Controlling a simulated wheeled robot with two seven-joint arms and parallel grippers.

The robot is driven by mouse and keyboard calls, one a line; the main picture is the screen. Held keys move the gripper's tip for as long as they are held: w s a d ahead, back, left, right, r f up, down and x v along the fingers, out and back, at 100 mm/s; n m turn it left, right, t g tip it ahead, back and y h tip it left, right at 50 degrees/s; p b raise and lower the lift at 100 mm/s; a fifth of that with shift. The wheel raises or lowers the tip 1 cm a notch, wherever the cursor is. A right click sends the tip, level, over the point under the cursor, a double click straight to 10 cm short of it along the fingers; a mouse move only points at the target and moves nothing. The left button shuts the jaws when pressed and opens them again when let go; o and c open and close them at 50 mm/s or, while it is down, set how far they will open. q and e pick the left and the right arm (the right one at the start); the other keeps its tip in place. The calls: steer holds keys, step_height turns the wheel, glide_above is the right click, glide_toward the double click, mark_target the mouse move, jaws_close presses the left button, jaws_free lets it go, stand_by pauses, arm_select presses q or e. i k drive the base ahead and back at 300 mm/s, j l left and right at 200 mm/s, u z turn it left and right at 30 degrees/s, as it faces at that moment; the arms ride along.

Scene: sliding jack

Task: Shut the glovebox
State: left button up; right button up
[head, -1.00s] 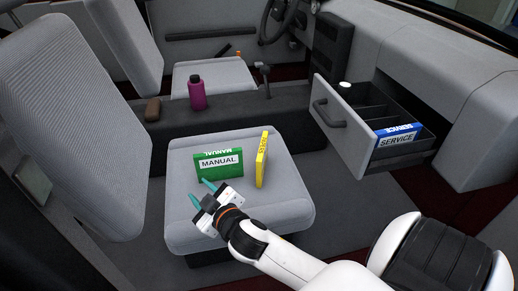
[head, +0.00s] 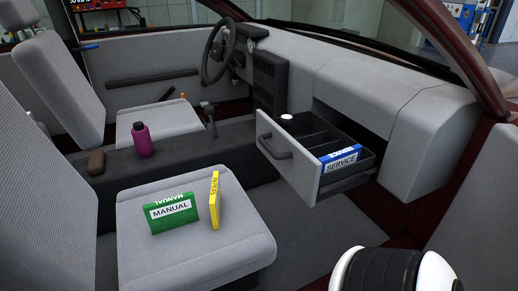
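The glovebox (head: 289,170) is a grey-fronted drawer with a dark handle (head: 272,146), and it is pulled out of the dashboard. Inside its dark tray lie a blue and white SERVICE booklet (head: 341,165) at the right and a small white-topped item (head: 286,119) at the far left end. A white and black part of my arm (head: 390,272) shows at the bottom right, apart from the glovebox. Neither gripper is in view.
A green MANUAL box (head: 174,213) and a yellow box (head: 214,200) stand on the near seat (head: 190,257). A magenta bottle (head: 143,141) and a brown item (head: 96,162) are on the centre console. The floor between seat and glovebox looks clear.

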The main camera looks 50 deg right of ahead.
mark_target(296, 155)
steer(key=z, duration=1.7)
